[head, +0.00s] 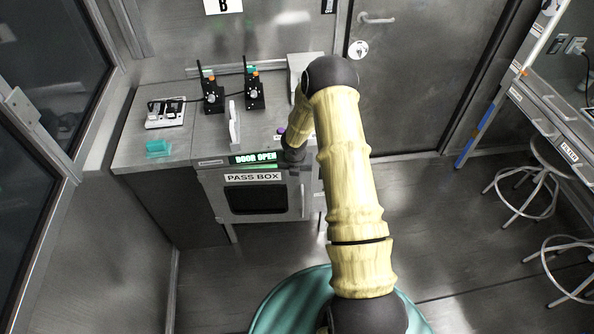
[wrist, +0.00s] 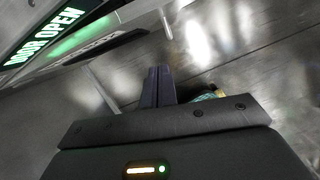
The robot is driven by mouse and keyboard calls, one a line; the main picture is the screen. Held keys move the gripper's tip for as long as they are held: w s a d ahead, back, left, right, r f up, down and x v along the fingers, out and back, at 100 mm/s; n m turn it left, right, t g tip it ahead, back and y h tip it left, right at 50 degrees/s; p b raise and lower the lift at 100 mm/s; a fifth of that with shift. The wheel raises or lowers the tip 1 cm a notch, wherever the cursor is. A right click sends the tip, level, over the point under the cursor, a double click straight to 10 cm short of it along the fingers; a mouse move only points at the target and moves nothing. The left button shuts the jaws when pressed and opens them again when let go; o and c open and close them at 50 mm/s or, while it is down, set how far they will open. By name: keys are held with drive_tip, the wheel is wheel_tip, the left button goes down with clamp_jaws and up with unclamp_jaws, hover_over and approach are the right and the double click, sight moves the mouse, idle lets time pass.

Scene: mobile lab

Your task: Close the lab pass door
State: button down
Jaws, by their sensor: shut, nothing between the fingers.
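The pass box (head: 207,182) stands under the counter in the head view, with a "PASS BOX" label above a dark window. Its lit display (head: 253,158) reads "DOOR OPEN", and it also shows at the upper left of the wrist view (wrist: 45,38). The door (head: 290,206) with the dark window looks nearly upright; how far it stands ajar is unclear. A green-lit strip shows just under the display. My gripper (wrist: 158,72) is shut and empty, its fingers together. In the head view its dark end is near the box's upper right front, with the fingertips hidden; contact cannot be told.
The counter (head: 150,135) holds two black devices (head: 212,92) (head: 254,90), a white rack (head: 165,113) and a teal block (head: 158,148). A grey room door (head: 425,70) is behind my arm. Stools (head: 528,190) stand at the right. The floor between is clear.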

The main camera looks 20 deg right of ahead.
drive_tip(key=s+f+n+h+b, duration=0.3)
drive_tip(key=f+n+h+b, duration=0.15)
drive_tip(key=f+b, duration=0.35)
drive_tip(key=s+f+n+h+b, duration=0.35)
drive_tip(key=f+h+b, duration=0.25)
drive_tip(key=b, duration=0.5)
drive_tip(key=w+a+r+n+t+h+b, duration=0.2)
drive_tip(key=a+r+t+h+b, duration=0.1)
drive_tip(key=a+t+h+b, duration=0.1)
drive_tip(key=shift+a+n+t+b, duration=0.3)
drive_tip(key=shift+a+t+b, duration=0.55)
drive_tip(key=shift+b, duration=0.35)
